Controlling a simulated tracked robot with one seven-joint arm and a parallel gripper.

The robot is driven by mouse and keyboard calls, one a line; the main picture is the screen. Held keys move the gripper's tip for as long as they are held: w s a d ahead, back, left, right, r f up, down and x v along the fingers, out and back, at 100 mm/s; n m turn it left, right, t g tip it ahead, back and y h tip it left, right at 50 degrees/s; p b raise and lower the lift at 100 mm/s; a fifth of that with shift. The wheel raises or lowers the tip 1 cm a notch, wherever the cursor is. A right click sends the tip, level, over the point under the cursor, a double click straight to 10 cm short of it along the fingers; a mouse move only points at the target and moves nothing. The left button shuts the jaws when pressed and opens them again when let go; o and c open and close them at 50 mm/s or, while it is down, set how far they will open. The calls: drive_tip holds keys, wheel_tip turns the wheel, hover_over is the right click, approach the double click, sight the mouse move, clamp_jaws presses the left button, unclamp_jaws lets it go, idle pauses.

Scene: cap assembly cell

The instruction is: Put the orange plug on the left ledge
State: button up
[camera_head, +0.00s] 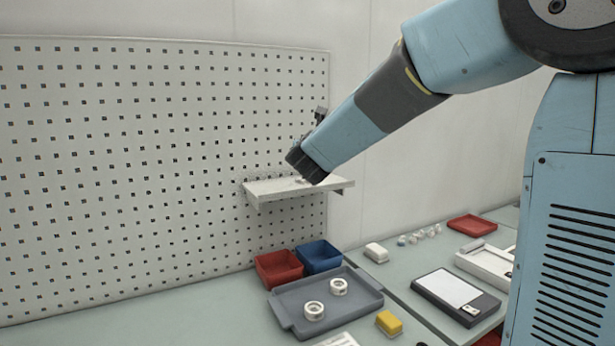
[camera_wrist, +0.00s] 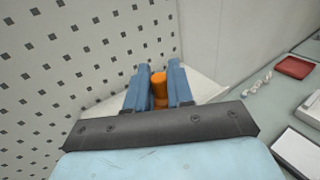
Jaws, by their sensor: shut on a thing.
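The orange plug (camera_wrist: 159,90) shows in the wrist view, upright between the blue fingers of my gripper (camera_wrist: 158,72). My gripper is shut on it. A white ledge (camera_head: 268,188) is fixed to the pegboard; it is the only ledge in view. In the head view, my gripper (camera_head: 303,170) is over the ledge, towards its right half. The ledge (camera_wrist: 203,86) also shows behind and below the fingers in the wrist view. I cannot tell whether the plug touches the ledge. The plug is hidden behind my gripper in the head view.
The pegboard (camera_head: 130,150) rises right behind the ledge. Below stand a red bin (camera_head: 279,268), a blue bin (camera_head: 318,256) and a grey tray (camera_head: 357,306) with two white rings. A yellow block (camera_head: 389,323) and a red tray (camera_head: 472,225) lie on the benches. The ledge's left part looks clear.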

drive_tip(key=w+f, duration=0.1)
drive_tip(key=f, duration=0.1)
drive_tip(key=w+a+f, duration=0.1)
drive_tip(key=w+f, duration=0.2)
drive_tip(key=shift+w+a+f, duration=0.15)
drive_tip(key=shift+w+f, duration=0.1)
drive_tip(key=shift+f, duration=0.15)
drive_tip(key=shift+w+f, duration=0.15)
drive_tip(key=shift+f, duration=1.45)
drive_tip(key=shift+f, duration=0.1)
drive_tip(key=o, duration=0.8)
